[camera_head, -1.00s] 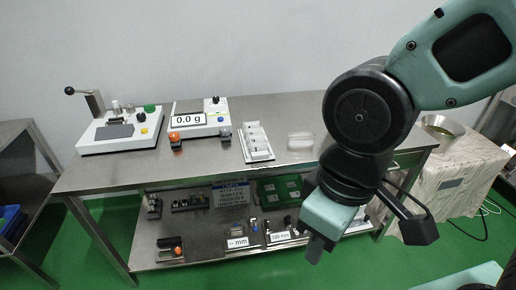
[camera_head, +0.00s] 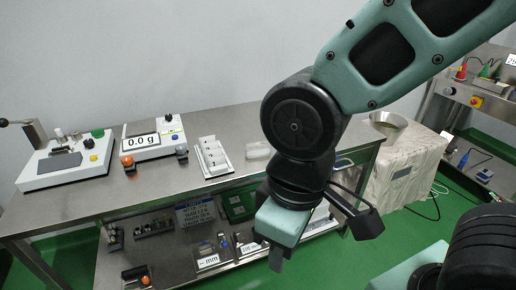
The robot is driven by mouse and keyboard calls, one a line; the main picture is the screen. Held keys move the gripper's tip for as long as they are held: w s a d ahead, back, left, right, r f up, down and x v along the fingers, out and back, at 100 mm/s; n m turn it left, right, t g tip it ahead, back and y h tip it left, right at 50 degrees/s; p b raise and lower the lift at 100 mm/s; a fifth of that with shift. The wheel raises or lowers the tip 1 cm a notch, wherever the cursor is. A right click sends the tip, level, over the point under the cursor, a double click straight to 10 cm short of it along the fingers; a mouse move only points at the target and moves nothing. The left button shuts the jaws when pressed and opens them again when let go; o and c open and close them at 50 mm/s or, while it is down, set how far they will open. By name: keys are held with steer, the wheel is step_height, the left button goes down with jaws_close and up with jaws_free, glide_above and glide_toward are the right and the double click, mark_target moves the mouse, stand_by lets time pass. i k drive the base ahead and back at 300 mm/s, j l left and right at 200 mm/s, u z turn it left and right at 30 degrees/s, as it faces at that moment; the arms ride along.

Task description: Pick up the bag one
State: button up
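White packets stand in a row in a white holder (camera_head: 227,169) on the steel table. The front packet (camera_head: 213,164) seems to bear a "1" and may be bag one; the mark is small. My gripper (camera_head: 276,262) hangs pointing down in front of the table, below its top and to the right of the packets. It is well apart from them. Its fingers are small and mostly hidden by its teal body, so I cannot tell whether they are open. I see nothing held in it.
Left of the packets are a scale (camera_head: 155,145) reading 0.0 g and a white sealing machine (camera_head: 62,165). A clear container (camera_head: 259,150) stands just right of them. The table's lower shelf (camera_head: 170,255) holds small items. A metal bowl (camera_head: 388,122) sits on a wrapped stand (camera_head: 405,165).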

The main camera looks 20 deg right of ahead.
mark_target(218, 160)
steer(key=i+j, duration=0.3)
steer(key=j, duration=0.15)
steer(key=i+j, duration=0.3)
steer(key=j, duration=0.15)
steer(key=i+j, duration=0.3)
steer(key=j+z, duration=0.05)
steer(key=j, duration=0.05)
